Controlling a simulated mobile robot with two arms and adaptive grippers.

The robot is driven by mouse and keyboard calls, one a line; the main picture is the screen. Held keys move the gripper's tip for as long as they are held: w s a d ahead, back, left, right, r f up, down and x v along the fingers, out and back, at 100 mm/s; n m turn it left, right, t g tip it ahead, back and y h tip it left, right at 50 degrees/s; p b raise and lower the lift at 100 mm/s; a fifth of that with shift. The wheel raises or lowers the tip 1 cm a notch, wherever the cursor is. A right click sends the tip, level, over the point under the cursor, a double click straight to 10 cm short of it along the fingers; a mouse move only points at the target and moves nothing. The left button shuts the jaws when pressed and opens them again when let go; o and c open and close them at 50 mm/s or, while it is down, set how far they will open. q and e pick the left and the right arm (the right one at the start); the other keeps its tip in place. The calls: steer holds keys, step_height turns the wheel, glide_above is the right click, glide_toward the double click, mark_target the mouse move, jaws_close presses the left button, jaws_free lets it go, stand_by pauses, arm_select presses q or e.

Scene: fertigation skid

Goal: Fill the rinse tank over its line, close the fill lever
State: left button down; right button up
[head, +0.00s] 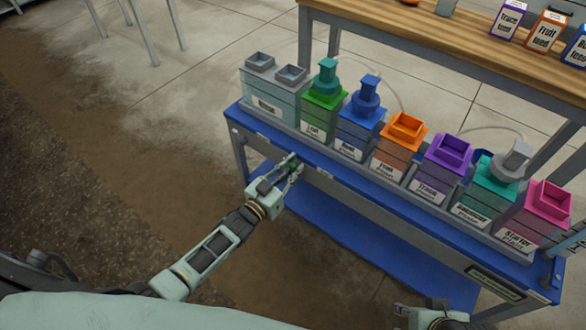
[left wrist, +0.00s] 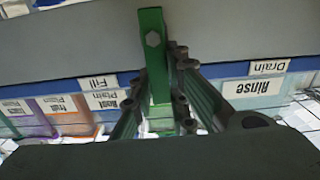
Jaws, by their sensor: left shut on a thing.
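The rinse tank (head: 270,92) is the pale leftmost tank on the blue skid, with two grey square openings on top; its level and line cannot be made out. Its upside-down Rinse label (left wrist: 252,87) shows at right in the left wrist view. A green lever (left wrist: 153,45) with a hex bolt stands between the Fill label (left wrist: 98,83) and the Drain label (left wrist: 268,67). My left gripper (head: 294,165) is at the skid's front rail, its fingers (left wrist: 160,110) shut around the lever's lower part.
A wooden bench (head: 440,40) with bottles stands behind. The floor (head: 150,130) at left is clear.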

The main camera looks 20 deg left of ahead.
arm_select(q)
steer(key=c, duration=1.7)
jaws_free()
steer(key=v, duration=1.2)
